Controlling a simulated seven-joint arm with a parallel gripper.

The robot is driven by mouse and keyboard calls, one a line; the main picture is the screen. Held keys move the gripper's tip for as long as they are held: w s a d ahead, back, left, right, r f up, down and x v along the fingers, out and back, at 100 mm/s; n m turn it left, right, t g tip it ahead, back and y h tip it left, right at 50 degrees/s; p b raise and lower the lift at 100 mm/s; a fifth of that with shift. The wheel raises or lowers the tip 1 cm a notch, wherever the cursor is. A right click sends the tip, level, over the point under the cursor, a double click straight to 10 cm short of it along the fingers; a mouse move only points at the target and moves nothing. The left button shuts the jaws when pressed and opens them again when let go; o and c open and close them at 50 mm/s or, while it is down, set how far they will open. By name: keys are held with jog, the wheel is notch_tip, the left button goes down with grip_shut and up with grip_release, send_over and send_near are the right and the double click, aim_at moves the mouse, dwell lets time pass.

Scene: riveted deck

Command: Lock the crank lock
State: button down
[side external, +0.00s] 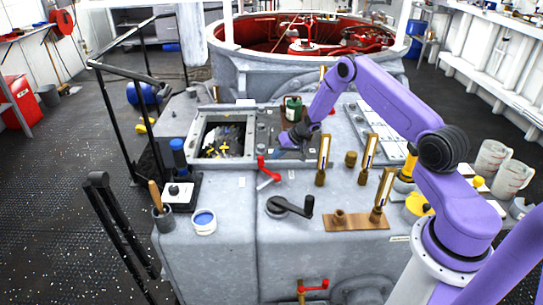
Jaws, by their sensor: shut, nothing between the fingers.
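A black crank (290,206) with a round hub and an upright knob at its right end lies on the grey deck near the front. A red lever (267,168) with a pale lower end sits behind it, left of centre. I cannot tell for sure which one is the crank lock. My gripper (280,144) is just behind and right of the red lever, above the deck, apart from the black crank. It is shut and empty. It is small here, and whether it touches the red lever or a small part beside it is unclear.
A square opening (222,136) with dark and yellow bits lies left of the gripper. Upright brass-based gauges (323,160) stand to the right. A dark green canister (293,109) stands behind the gripper. Deck between cup and crank is clear.

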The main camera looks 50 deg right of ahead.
jog(key=shift+w+a, duration=0.3)
jog(key=shift+a, duration=0.25)
jog(key=shift+w+a, duration=0.25)
jog(key=shift+a, duration=0.3)
